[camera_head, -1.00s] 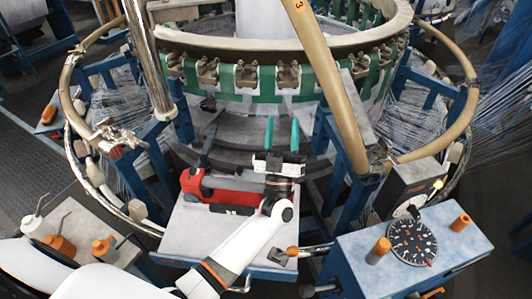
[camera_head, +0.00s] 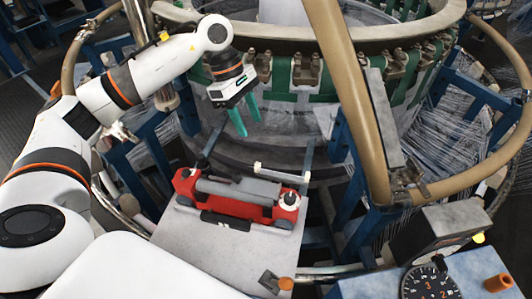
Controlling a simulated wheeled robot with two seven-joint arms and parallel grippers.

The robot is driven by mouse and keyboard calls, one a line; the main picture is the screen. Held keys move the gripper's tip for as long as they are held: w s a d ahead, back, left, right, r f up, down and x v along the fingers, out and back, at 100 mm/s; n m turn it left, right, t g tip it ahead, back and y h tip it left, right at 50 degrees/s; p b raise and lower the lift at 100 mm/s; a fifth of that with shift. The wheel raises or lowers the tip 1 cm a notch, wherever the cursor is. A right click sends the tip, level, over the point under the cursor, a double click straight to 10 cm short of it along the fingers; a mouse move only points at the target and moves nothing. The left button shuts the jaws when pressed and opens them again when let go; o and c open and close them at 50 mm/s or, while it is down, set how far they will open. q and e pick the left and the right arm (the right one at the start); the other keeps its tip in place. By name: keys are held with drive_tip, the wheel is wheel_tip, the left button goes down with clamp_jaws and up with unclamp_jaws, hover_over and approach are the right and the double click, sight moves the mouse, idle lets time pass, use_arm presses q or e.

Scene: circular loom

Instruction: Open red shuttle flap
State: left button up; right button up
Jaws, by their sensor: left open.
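The red shuttle (camera_head: 232,206) lies on a grey plate (camera_head: 185,243) in front of the loom, with a grey cylindrical part along its top and a white knob at its right end. A thin pale bar (camera_head: 280,172) stands above the rear right of the shuttle, and I cannot tell whether it is the flap. My left gripper (camera_head: 248,128) is open and empty, with two green fingers pointing down. It is above and behind the shuttle, apart from it. My right gripper is not in view.
The loom's round rim (camera_head: 290,42) with green bands is behind my gripper. A tan curved tube (camera_head: 345,100) rises right of the shuttle. A control box with a dial (camera_head: 430,284) is at the lower right. A small orange knob (camera_head: 286,284) is at the plate's front.

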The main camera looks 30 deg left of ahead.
use_arm(q)
drive_tip(key=p+x, duration=0.2)
drive_tip(key=x, duration=0.9)
drive_tip(key=shift+d+f+p, duration=0.25)
drive_tip(key=shift+f+p, duration=0.05)
drive_tip(key=shift+s, duration=0.15)
drive_tip(key=shift+c, duration=0.3)
clamp_jaws()
idle(0.4)
drive_tip(key=shift+o, duration=0.3)
unclamp_jaws()
